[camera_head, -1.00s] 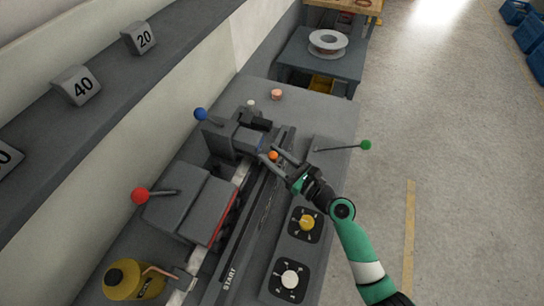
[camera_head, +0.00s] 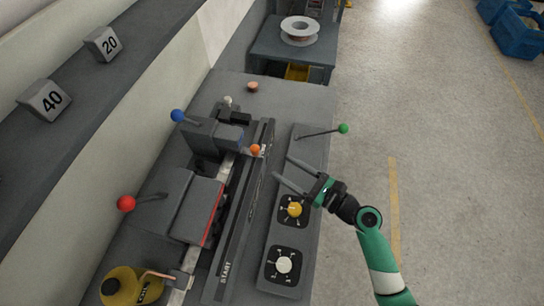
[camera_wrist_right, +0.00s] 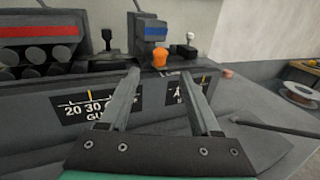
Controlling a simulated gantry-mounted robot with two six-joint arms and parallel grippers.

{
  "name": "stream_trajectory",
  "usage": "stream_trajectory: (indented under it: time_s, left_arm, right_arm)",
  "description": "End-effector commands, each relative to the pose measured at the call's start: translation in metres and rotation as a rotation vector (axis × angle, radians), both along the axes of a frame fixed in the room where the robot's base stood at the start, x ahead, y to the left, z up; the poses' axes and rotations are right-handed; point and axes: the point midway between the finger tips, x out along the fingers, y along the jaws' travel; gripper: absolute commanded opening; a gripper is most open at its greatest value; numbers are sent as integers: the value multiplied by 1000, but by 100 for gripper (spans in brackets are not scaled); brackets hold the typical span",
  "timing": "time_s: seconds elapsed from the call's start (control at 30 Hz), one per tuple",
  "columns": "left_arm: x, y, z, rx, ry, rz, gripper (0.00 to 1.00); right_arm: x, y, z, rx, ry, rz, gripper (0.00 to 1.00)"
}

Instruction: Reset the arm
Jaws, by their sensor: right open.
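My right arm (camera_head: 369,218) is green and black and reaches in from the lower right in the head view. Its gripper (camera_head: 282,168) is open and empty above the right side of the coil machine (camera_head: 190,203). In the right wrist view the two fingers (camera_wrist_right: 163,88) stand wide apart, with the orange knob (camera_wrist_right: 160,58) showing between them, farther off. In the head view this orange knob (camera_head: 256,149) is left of the fingertips and apart from them. My left gripper is not in view.
Levers with red (camera_head: 126,203), blue (camera_head: 177,116) and green (camera_head: 343,128) balls stick up around the machine. Yellow (camera_head: 294,209) and white (camera_head: 284,265) dials sit below the gripper. A wire spool (camera_head: 300,30) stands on a table behind.

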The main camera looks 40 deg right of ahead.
Motion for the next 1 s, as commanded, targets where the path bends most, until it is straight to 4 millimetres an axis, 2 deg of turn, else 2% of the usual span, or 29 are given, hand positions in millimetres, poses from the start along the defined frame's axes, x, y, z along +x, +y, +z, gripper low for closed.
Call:
stream_trajectory:
  time_s: [0.13,0.6,0.73,0.77,0.87,0.97,1.0]
  left_arm:
    - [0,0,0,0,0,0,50]
    - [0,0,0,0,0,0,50]
    - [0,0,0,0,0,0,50]
    - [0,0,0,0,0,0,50]
    - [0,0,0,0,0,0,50]
    - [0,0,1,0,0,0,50]
    - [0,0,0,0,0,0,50]
  right_arm:
    - [-7,-2,0,-2,-1,-1,64]
    - [-7,-1,0,-1,-1,0,64]
    - [-1,9,7,-9,-17,30,64]
    - [4,13,15,-16,-35,45,64]
    - [28,32,63,-61,-140,108,64]
    - [52,60,139,-185,-305,163,64]
    - [59,73,172,-266,-382,173,64]
